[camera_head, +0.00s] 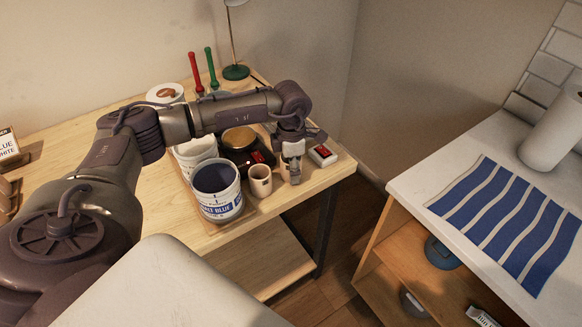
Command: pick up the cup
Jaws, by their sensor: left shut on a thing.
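A small beige cup (260,181) with a dark mark stands upright near the front edge of the wooden table, right of the blue-white bucket. My left gripper (293,172) is just right of this cup, pointing down. It is shut on a small pale thing (293,149), mostly hidden by the fingers; I cannot tell what it is. My right gripper is not in view.
A small red-and-white box (322,155) lies to the right. Red (194,70) and green (211,68) tools stand behind. A white counter (440,182) is at right.

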